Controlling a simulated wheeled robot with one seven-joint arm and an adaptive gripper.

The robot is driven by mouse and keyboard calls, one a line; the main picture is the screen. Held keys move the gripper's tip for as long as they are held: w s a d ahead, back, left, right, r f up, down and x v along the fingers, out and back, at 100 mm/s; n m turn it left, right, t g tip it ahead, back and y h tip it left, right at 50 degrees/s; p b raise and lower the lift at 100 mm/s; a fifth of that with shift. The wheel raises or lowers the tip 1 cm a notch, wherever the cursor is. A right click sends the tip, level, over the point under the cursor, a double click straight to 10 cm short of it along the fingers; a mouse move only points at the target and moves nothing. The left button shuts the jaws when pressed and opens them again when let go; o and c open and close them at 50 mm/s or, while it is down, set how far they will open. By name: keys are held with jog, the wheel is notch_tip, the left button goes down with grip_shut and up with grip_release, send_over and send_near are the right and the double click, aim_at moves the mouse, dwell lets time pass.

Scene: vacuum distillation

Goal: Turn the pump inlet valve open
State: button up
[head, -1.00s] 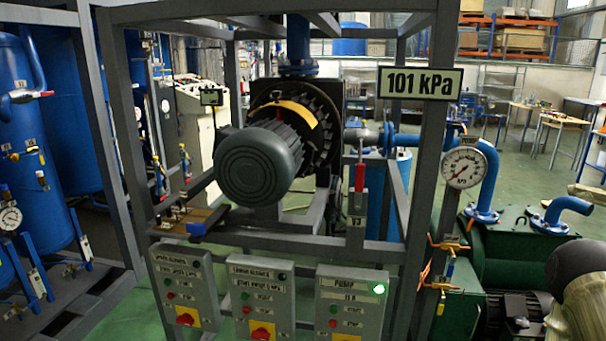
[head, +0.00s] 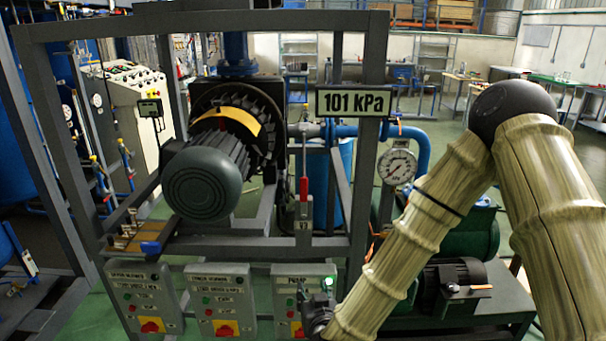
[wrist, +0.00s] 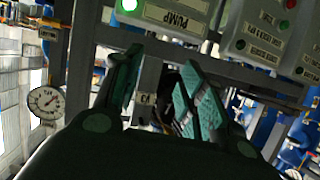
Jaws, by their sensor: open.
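A lever with a red grip (head: 304,190) stands upright in the head view, below the pipe beside the big motor, with a small tag under it. I cannot tell for sure whether it is the pump inlet valve. Orange valve parts (head: 371,244) show below the round gauge, partly behind my arm. My gripper (wrist: 162,90) is open and empty in the wrist view, its teal-padded fingers apart with a grey post and small tag (wrist: 146,98) beyond them. In the head view only its dark wrist end shows, low in front of the pump control box (head: 291,287).
A grey steel frame (head: 376,60) surrounds the motor (head: 202,184) and carries a 101 kPa sign (head: 354,102). Two more control boxes (head: 144,296) (head: 220,300) hang left of the pump box. A pressure gauge (head: 397,166) and green pump machinery (head: 468,232) stand to the right.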

aim_at(304, 188)
jog(key=w+a+r+m+t+h+p, duration=0.1)
jog(key=w+r+t+p, duration=0.1)
jog(key=r, duration=0.9)
jog(key=w+a+r+t+h+p, duration=0.1)
jog(key=w+r+t, duration=0.15)
jog(key=r, duration=0.85)
jog(key=w+p, duration=0.2)
jog(key=w, duration=0.3)
jog(key=w+p, duration=0.3)
jog(key=w, duration=0.3)
jog(key=shift+a+r, duration=0.1)
jog(key=shift+a, duration=0.1)
grip_shut()
